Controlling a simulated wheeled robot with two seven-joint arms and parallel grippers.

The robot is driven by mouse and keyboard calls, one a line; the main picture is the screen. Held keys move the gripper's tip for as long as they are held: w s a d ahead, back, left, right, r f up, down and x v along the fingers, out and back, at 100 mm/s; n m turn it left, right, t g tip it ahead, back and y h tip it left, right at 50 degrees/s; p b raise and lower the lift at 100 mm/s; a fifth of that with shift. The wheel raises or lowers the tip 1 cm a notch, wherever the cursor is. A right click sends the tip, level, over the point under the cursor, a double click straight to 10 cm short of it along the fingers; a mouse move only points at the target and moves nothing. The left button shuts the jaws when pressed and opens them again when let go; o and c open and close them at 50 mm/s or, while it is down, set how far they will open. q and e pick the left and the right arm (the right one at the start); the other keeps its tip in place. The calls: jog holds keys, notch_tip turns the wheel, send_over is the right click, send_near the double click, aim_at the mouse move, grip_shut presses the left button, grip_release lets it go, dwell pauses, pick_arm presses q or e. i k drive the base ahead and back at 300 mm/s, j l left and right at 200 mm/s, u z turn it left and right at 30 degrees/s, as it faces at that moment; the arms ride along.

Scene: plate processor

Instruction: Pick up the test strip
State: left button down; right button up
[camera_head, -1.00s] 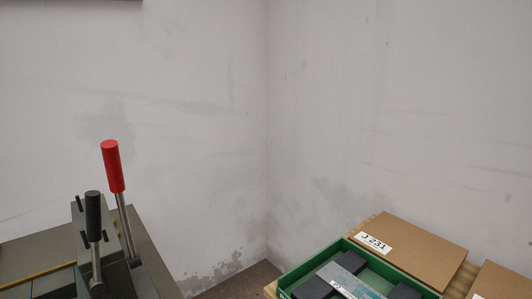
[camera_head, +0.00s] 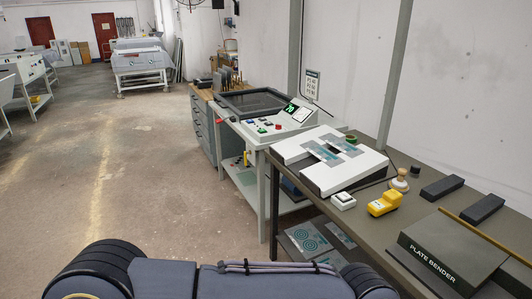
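A white flat box-shaped device (camera_head: 355,170) stands on the grey-brown workbench at right of centre. Narrow teal-patterned pieces, one a strip (camera_head: 321,150), lie on its top; I cannot tell whether one is the test strip. Teal-patterned sheets, one with circles (camera_head: 308,238), lie on the shelf below the bench. Neither of my grippers is in view; only my own dark body shows at the bottom.
The workbench (camera_head: 385,200) also holds a yellow device (camera_head: 385,203), a small white box (camera_head: 343,200), a wooden-handled stamp (camera_head: 399,180), black blocks (camera_head: 442,187) and a plate bender (camera_head: 440,252). A control-panel machine (camera_head: 290,118) stands behind. The left floor (camera_head: 130,170) is clear.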

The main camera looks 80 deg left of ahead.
aim_at(328, 158)
jog(key=u, duration=2.35)
jog(key=i+j+z, duration=0.1)
jog(key=z, duration=0.3)
jog(key=i+j+z, duration=0.2)
jog(key=z, duration=0.2)
jog(key=i+j+z, duration=0.1)
jog(key=j+z, duration=0.15)
jog(key=z, duration=0.15)
jog(key=i+j+z, duration=0.1)
jog(key=j, duration=0.4)
jog(key=i+j+z, duration=0.15)
jog(key=j, duration=0.35)
jog(key=i+j+z, duration=0.1)
jog(key=j, duration=0.4)
jog(key=i+j+z, duration=0.15)
jog(key=j, duration=0.4)
jog(key=i+j+z, duration=0.1)
jog(key=j, duration=0.45)
jog(key=i+j, duration=0.1)
jog(key=j, duration=0.9)
jog(key=i+j, duration=0.15)
jog(key=j, duration=0.35)
jog(key=i+j, duration=0.1)
jog(key=j, duration=0.4)
